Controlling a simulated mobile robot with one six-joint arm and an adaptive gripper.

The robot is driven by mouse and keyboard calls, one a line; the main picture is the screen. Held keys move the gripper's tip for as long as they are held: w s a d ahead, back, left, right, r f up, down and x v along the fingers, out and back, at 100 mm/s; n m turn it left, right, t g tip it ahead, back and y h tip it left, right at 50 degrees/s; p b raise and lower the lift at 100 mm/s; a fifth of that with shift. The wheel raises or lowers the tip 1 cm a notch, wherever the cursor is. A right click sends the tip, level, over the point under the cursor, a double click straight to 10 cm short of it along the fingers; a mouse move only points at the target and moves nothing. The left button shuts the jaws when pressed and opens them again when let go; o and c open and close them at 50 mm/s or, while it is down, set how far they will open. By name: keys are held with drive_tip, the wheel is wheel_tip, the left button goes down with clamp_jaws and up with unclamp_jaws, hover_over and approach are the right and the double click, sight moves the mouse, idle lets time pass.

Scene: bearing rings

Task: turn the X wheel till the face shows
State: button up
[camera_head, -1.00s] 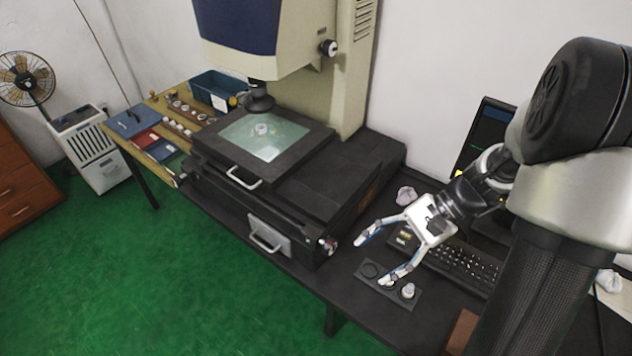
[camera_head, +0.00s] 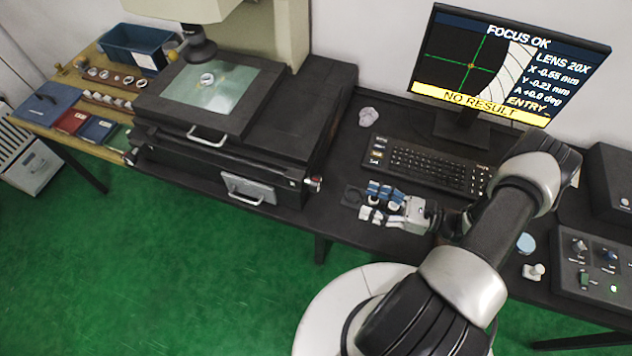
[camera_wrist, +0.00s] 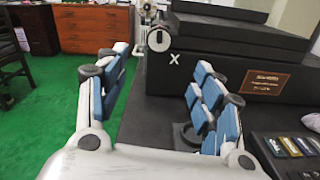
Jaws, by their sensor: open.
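The X wheel (camera_wrist: 159,39) is a pale round knob on the dark machine base, with a white X beside it. It shows small at the base's right front corner in the head view (camera_head: 316,184). My gripper (camera_head: 368,202) is open and empty, to the right of the wheel and apart from it. In the wrist view its blue-padded fingers (camera_wrist: 161,60) spread on either side below the wheel. A small ring (camera_head: 207,79) sits on the glass stage (camera_head: 232,92) under the lens.
A keyboard (camera_head: 433,168) lies right of the machine, behind my gripper. A dark holder (camera_head: 352,196) is under my fingers, partly hidden. A crumpled pale lump (camera_head: 368,116) lies near the keyboard. A control box (camera_head: 592,262) stands at right. Stage handles jut from the machine's front.

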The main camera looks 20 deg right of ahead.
sight(317, 184)
drive_tip(key=b+x, duration=0.1)
drive_tip(key=x, duration=1.5)
drive_tip(key=shift+a, duration=0.15)
drive_tip(key=shift+c, duration=0.3)
drive_tip(key=c, duration=1)
drive_tip(key=shift+f+n, duration=0.1)
drive_tip(key=shift+n, duration=0.2)
